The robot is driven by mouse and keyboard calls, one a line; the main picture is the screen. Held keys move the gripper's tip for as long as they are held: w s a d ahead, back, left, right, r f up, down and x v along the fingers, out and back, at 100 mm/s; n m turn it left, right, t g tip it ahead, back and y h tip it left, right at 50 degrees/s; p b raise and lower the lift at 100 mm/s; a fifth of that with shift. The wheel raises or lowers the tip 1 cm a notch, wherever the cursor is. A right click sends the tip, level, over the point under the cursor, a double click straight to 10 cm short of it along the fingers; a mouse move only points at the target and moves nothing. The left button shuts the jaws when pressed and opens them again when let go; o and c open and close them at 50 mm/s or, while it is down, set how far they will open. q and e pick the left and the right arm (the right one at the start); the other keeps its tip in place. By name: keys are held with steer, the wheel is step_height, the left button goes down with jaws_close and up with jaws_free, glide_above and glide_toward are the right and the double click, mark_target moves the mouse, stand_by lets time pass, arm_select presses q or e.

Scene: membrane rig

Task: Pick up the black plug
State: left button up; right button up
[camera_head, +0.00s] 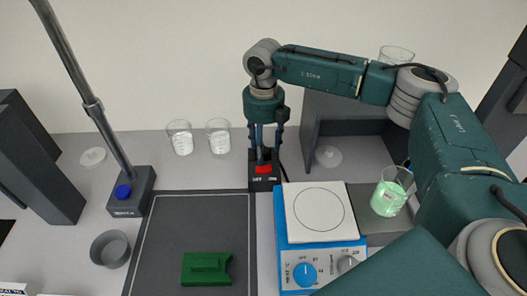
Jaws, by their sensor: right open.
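My right gripper (267,145) points straight down with its fingers apart, at the back middle of the bench. It is directly over a black socket block (265,184) with a red switch (263,169) and a white label. A small dark shape shows between the fingers; it may be the black plug, but it is too small and too covered to tell. A thin black cable runs from beside the block to the right. I cannot tell whether the fingers touch anything. My left gripper is not in view.
A stirrer hotplate (317,256) stands just right of the block, with a beaker of green liquid (388,198) beyond it. Two glass beakers (180,138) (218,136) stand behind to the left. A green block (206,268) lies on a dark mat (190,225). A stand (131,193) rises at left.

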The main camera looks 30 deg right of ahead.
steer(key=c, duration=1.2)
steer(key=shift+r, duration=0.1)
